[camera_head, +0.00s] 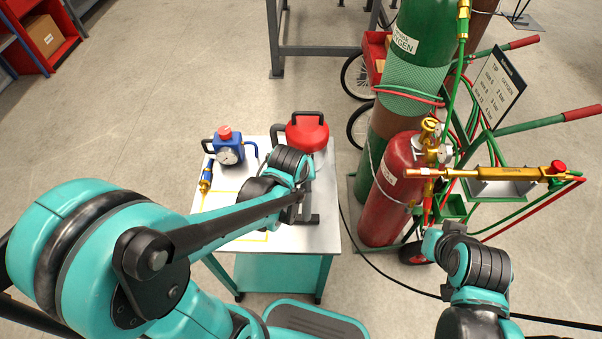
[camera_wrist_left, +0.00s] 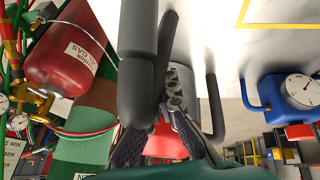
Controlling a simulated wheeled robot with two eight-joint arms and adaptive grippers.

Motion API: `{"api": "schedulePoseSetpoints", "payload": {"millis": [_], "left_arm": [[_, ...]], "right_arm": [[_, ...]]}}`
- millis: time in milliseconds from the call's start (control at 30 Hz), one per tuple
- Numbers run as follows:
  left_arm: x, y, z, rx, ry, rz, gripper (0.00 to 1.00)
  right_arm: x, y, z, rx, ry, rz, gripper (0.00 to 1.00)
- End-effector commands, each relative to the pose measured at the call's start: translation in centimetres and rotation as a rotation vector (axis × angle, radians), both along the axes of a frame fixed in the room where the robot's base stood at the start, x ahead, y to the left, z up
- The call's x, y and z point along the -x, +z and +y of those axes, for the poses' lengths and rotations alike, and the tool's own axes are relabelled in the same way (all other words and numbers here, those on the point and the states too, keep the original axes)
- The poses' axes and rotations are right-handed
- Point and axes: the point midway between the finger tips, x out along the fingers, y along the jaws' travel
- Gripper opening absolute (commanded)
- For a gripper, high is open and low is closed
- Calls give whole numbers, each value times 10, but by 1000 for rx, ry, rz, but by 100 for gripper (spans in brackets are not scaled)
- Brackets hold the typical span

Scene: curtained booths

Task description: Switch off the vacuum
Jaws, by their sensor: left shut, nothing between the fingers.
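A red machine with a black top handle (camera_head: 306,133) stands at the back right of the small table; it is likely the vacuum, but its switch cannot be made out. A blue device with a round gauge and red cap (camera_head: 228,150) stands left of it, and also shows in the left wrist view (camera_wrist_left: 298,92). My left gripper (camera_wrist_left: 178,90) is shut and empty, close to dark grey tubes (camera_wrist_left: 137,70); contact cannot be told. In the head view my left wrist hides part of the table. My right arm is at the lower right, its fingers hidden.
The white tabletop (camera_head: 325,235) has a yellow outline. To its right stand a red gas cylinder (camera_head: 388,195) and a green oxygen cylinder (camera_head: 420,35) on a cart, with hoses and a brass torch (camera_head: 500,173). A black cable crosses the floor. Floor left of the table is clear.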

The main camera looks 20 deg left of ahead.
Motion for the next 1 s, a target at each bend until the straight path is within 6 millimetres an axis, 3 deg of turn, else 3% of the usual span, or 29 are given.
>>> {"api": "schedulePoseSetpoints", "payload": {"millis": [600, 1000], "left_arm": [[48, 84, 0, 0, 0, 0, 0], [55, 97, 0, 0, 0, 0, 0]], "right_arm": [[0, 0, 0, 0, 0, 0, 0], [0, 0, 0, 0, 0, 0, 0]]}}
